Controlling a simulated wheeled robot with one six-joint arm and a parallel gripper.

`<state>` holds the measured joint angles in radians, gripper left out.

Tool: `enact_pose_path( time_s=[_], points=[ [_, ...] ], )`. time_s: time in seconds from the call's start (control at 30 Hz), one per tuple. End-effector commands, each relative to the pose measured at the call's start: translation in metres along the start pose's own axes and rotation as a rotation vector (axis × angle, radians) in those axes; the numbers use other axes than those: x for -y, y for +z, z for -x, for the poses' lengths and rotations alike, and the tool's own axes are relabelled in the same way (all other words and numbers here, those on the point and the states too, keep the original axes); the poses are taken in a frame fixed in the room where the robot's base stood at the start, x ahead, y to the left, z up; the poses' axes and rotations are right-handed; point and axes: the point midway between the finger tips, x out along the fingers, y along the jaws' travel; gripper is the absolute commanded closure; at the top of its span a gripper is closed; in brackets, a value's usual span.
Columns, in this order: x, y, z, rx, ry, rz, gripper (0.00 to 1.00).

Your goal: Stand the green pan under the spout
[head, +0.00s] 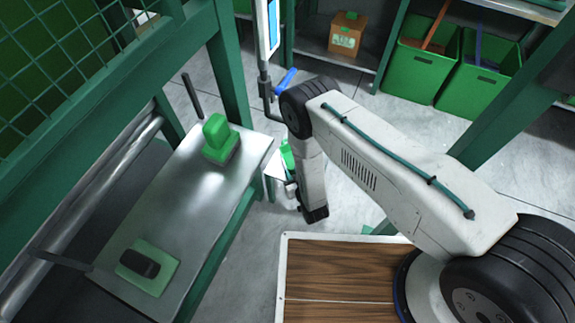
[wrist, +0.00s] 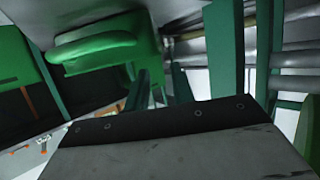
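I cannot make out for certain a green pan or a spout in either view. A small green thing (head: 287,158) shows beside the lower part of my arm in the head view, mostly hidden by it. In the wrist view a rounded green shape (wrist: 95,48) fills the upper left, close to the camera; I cannot tell whether it is the pan. My arm hangs down right of the metal bench, and its dark lower end (head: 314,214) is over the floor. My gripper's fingers cannot be made out, nor whether they hold anything.
The metal bench (head: 185,205) carries a green block with a handle (head: 217,138) and a green pad (head: 160,278) with a dark object (head: 139,262). Green bins (head: 420,70) and a cardboard box (head: 346,34) stand at the back. Green posts frame the bench.

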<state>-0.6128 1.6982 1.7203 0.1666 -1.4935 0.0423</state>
Motion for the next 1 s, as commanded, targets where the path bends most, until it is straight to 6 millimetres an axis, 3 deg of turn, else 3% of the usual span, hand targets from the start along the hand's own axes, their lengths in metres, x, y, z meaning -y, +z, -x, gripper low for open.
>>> enact_pose_path(
  time_s=[0.1,0.3,1.0],
  points=[
    [0.000,0.000,0.020,0.002,0.000,0.001,0.76],
    [0.000,0.000,0.036,0.000,0.000,0.000,0.76],
    [0.000,0.000,0.037,-0.001,0.000,0.000,0.76]
  ],
)
